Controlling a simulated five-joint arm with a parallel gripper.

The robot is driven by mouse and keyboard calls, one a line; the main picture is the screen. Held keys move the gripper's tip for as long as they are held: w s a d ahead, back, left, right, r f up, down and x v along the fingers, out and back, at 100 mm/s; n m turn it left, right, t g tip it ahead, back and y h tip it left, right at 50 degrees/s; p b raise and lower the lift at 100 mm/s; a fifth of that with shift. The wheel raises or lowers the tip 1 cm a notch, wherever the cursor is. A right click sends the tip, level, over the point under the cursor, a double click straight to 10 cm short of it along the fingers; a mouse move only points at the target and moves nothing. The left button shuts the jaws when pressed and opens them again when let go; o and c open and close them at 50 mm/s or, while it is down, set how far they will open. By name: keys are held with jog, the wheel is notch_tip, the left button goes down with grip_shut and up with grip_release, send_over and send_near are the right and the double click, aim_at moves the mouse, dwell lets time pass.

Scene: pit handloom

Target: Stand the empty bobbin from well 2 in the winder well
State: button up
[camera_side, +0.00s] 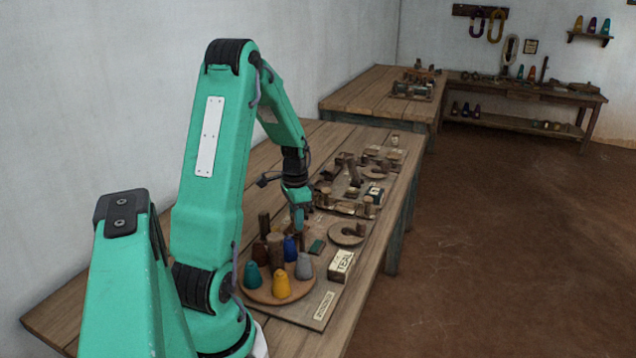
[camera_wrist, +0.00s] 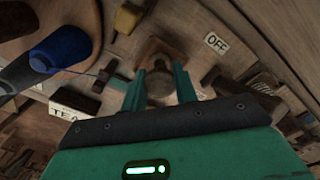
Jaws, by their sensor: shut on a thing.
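My gripper (camera_wrist: 161,88) has its two teal fingers closed on a round brown wooden piece, seen end-on, which looks like the empty bobbin (camera_wrist: 159,86). In the side view my gripper (camera_side: 298,208) points down over the near table, just behind the cones. A small brown squared fitting (camera_wrist: 152,47) lies just beyond the fingers in the wrist view; I cannot tell whether it is the winder well or whether the bobbin touches it. Well 2 cannot be made out.
Yarn cones in teal (camera_side: 252,276), yellow (camera_side: 282,286), grey (camera_side: 304,266) and blue (camera_side: 290,249) stand on a round wooden tray (camera_side: 262,297). A TEAL-labelled block (camera_side: 341,266) and a wooden disc (camera_side: 346,234) are to the right. An OFF label (camera_wrist: 217,43) shows in the wrist view.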

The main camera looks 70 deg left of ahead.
jog(key=shift+f, duration=0.1)
jog(key=o, duration=0.9)
jog(key=shift+o, duration=0.2)
notch_tip(320, 180, up, 12)
dwell(0.6)
